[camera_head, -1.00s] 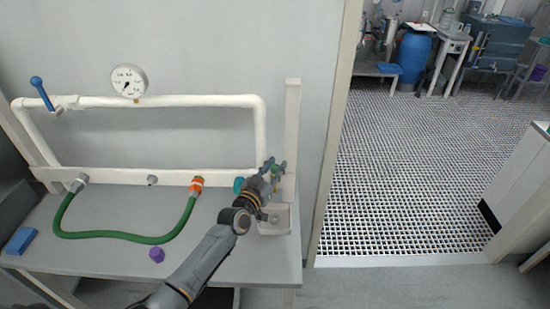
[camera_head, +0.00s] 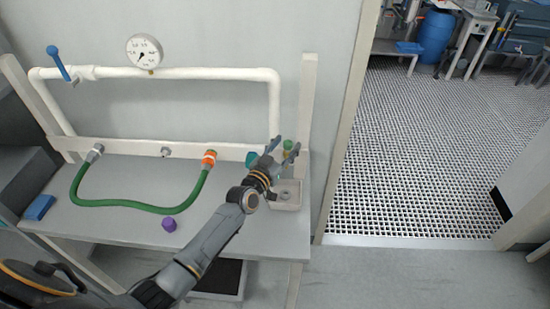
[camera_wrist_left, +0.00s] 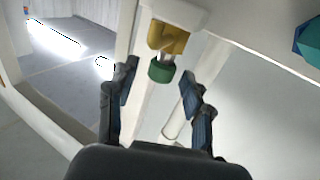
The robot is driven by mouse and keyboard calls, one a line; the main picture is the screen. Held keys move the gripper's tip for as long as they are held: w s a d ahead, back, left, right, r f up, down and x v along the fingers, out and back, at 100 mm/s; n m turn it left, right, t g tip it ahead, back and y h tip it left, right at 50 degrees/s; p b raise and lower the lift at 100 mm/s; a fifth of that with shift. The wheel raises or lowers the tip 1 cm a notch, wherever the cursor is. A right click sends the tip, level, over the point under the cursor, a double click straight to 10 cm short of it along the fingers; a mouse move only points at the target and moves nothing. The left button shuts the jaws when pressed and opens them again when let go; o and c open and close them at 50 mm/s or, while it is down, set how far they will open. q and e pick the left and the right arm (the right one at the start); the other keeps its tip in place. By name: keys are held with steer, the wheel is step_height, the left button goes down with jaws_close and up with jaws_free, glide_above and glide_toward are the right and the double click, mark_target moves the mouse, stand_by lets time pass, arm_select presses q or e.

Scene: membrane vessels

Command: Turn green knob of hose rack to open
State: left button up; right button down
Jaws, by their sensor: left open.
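The green knob (camera_wrist_left: 160,70) sits on a brass fitting (camera_wrist_left: 168,38) under a white bar in the left wrist view. In the head view the green knob (camera_head: 288,145) shows small at the right end of the white hose rack (camera_head: 190,73). My left gripper (camera_head: 284,151) reaches it from the lower left. In the left wrist view the fingers (camera_wrist_left: 159,78) are open, one on each side of the knob's line, with the knob near the fingertips. I see no clear contact. A teal knob (camera_head: 251,158) is just left of the gripper; it also shows in the left wrist view (camera_wrist_left: 309,42).
A green hose (camera_head: 135,205) hangs from the rack over the grey table (camera_head: 235,225). A pressure gauge (camera_head: 143,50) and a blue lever (camera_head: 58,62) are above. A purple piece (camera_head: 169,224) and a blue block (camera_head: 39,207) lie on the table. A shallow tray (camera_head: 287,196) is below the gripper.

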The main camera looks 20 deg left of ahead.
arm_select(q)
steer(key=s+a, duration=0.1)
steer(key=s, duration=0.9)
steer(key=shift+s+a, duration=0.15)
steer(key=shift+a, duration=0.25)
